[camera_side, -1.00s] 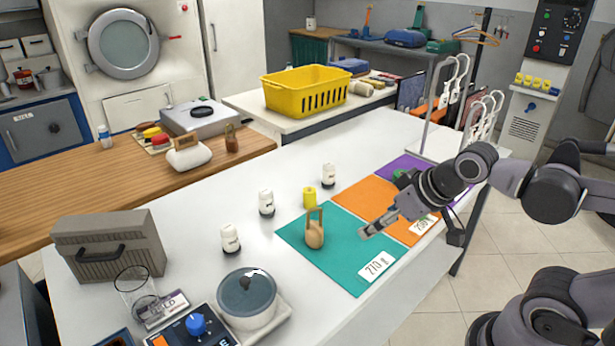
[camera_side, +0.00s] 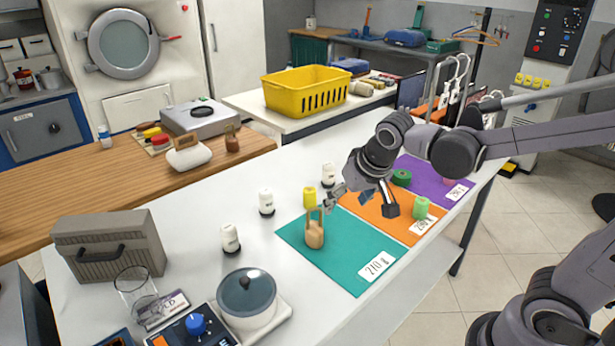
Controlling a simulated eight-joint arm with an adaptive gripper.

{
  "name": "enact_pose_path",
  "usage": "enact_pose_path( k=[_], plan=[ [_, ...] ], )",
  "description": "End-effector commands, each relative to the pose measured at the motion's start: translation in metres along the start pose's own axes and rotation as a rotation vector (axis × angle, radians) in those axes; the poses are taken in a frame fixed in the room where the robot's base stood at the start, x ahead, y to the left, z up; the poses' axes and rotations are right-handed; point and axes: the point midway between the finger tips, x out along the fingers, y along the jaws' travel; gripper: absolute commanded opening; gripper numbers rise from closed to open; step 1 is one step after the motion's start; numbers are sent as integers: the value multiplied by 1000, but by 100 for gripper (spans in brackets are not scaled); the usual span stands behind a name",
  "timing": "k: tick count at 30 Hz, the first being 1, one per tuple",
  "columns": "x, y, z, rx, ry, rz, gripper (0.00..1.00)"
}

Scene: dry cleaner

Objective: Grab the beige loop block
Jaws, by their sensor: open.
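The beige loop block (camera_side: 315,236) stands upright on the teal mat (camera_side: 352,262), its loop handle at the top. My gripper (camera_side: 360,204) is open and empty, above and to the right of the block, over the border of the teal and orange mats. Its left finger is close to the block's loop in the picture; I cannot tell whether they touch.
A yellow block (camera_side: 309,198) and several white bottles (camera_side: 266,202) stand behind the block. A light green block (camera_side: 421,208) is on the orange mat (camera_side: 377,216). A dark green roll (camera_side: 401,177) is near the purple mat (camera_side: 438,178). A lidded pot (camera_side: 247,300) stands front left.

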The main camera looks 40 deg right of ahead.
Motion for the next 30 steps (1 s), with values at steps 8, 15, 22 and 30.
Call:
enact_pose_path(
  k=[8, 15, 22, 30],
  plan=[
    [52, -19, -30, 172, -44, 95, 71],
    [82, -27, -38, 262, -55, 148, 71],
    [100, -25, -38, 277, -56, 156, 71],
    [133, -21, -35, 276, -56, 155, 71]
  ],
)
